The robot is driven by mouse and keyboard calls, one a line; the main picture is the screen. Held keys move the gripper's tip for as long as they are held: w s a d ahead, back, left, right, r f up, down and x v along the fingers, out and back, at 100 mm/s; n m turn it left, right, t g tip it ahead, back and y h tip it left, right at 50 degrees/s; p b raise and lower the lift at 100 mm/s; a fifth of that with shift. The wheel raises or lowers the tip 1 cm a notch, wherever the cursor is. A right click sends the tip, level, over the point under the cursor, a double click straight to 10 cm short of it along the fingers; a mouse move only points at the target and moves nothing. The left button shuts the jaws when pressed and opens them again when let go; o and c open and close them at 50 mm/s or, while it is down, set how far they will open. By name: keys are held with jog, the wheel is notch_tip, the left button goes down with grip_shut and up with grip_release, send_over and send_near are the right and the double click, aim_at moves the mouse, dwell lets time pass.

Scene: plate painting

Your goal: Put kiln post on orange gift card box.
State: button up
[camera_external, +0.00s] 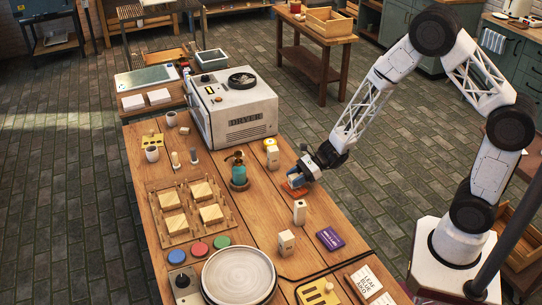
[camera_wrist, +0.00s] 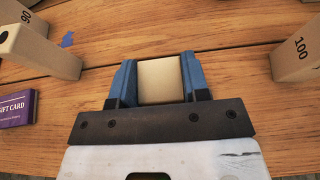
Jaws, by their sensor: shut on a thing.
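My gripper (camera_external: 297,180) is low over the table's right side, with its blue fingers shut on a cream kiln post (camera_wrist: 160,80). In the wrist view, my gripper (camera_wrist: 160,82) has one finger on each side of the post. The post's lower part is hidden, and in the external view the fingers mostly cover it. A flat orange box (camera_external: 291,190), apparently the orange gift card box, shows just under and beside the fingertips. I cannot tell whether the post touches it. The orange box does not show in the wrist view.
Other cream posts (camera_external: 299,211) (camera_external: 286,243) stand nearby. A post marked 100 (camera_wrist: 295,55) is at the wrist view's right. A purple gift card box (camera_external: 330,238) lies nearer the front. A teal spray bottle (camera_external: 238,170) and white dryer (camera_external: 235,108) stand left of my gripper.

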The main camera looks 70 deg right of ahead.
jog(key=shift+f, duration=0.35)
jog(key=shift+f, duration=0.2)
jog(key=o, duration=1)
jog(key=shift+r, duration=0.2)
jog(key=shift+v, duration=6)
jog(key=shift+a+r, duration=0.1)
